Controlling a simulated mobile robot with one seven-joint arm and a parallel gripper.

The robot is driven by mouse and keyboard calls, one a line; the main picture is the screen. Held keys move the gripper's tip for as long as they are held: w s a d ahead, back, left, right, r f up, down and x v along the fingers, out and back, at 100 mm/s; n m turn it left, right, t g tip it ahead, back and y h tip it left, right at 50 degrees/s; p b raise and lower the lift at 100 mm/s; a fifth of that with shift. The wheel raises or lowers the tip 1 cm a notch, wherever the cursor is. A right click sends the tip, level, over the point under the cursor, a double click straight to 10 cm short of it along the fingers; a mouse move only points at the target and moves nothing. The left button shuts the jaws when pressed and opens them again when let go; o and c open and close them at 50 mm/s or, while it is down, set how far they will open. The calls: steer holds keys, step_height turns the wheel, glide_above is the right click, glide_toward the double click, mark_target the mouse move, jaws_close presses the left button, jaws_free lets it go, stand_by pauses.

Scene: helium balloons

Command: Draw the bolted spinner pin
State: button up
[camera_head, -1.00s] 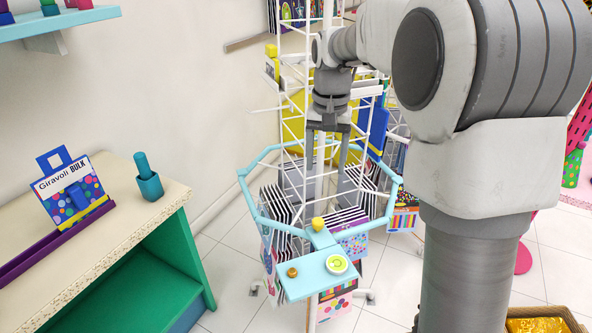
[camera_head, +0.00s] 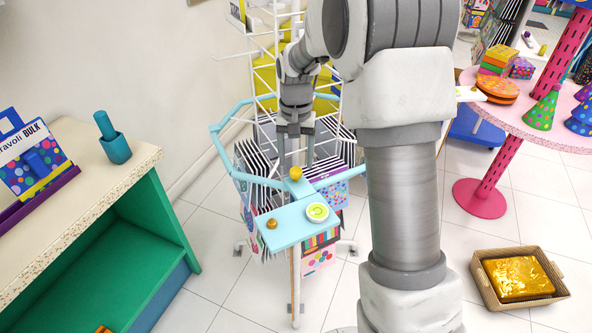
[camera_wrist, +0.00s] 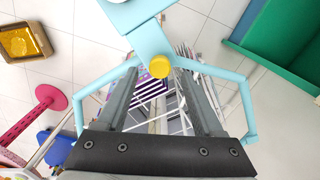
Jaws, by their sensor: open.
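A round yellow knob (camera_head: 295,173), which looks like the head of the pin, sits where the light-blue plate (camera_head: 290,228) meets the spinner's light-blue ring (camera_head: 218,150). In the wrist view the knob (camera_wrist: 159,66) shows between the fingertips. My gripper (camera_head: 295,160) points down at the spinner, open and empty, its fingertips close to the knob. I cannot tell whether they touch it. The plate also bears a small orange-brown knob (camera_head: 272,223) and a round disc with a green arrow (camera_head: 317,212). The pin's shaft is hidden.
The spinner rack (camera_head: 262,165) holds striped cards and bags around white wire bars. A counter (camera_head: 90,165) stands on the left. A basket with a gold package (camera_head: 520,278) lies on the floor at right, near a pink table (camera_head: 545,120). Tiled floor is free between them.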

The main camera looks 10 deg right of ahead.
mark_target(296, 170)
steer(key=shift+f, duration=1.6)
jaws_close()
